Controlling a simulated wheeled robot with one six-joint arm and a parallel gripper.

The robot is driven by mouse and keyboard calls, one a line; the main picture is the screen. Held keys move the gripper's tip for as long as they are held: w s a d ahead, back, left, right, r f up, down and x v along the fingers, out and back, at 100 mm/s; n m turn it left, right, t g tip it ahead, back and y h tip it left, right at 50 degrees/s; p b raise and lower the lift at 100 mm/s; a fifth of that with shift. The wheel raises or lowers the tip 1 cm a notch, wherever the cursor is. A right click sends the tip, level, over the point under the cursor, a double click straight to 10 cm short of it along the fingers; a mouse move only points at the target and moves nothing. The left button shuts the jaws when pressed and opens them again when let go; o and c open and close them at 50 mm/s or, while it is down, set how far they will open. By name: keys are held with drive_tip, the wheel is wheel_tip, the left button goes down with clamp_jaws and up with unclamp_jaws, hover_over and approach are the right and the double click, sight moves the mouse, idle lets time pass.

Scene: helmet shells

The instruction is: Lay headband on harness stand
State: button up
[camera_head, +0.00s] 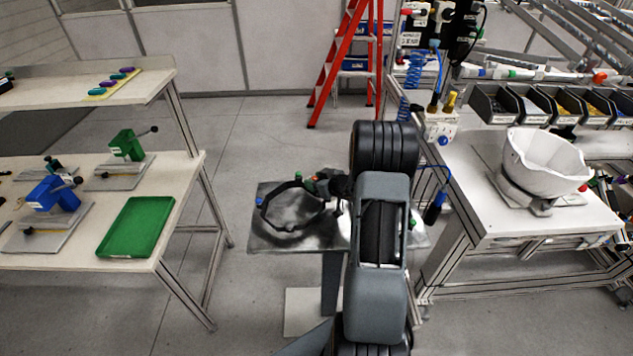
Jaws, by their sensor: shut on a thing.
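The headband (266,217) is a dark, many-sided ring with small blue, green and orange parts. It shows over the left part of the harness stand (262,242), a grey metal plate on a post in the middle of the floor. My gripper (326,186) is shut on the headband at its right side. I cannot tell whether the ring touches the plate or hangs just above it. My arm hides much of the right part of the stand and some of its post.
A left bench carries a green tray (137,226) and blue and green clamp fixtures. A right workbench (478,222) holds a white helmet shell (543,160) on a mount, with part bins (540,106) behind. A red ladder (338,62) stands at the back. Floor is clear left of the stand.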

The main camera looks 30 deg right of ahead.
drive_tip(key=shift+f, duration=0.4)
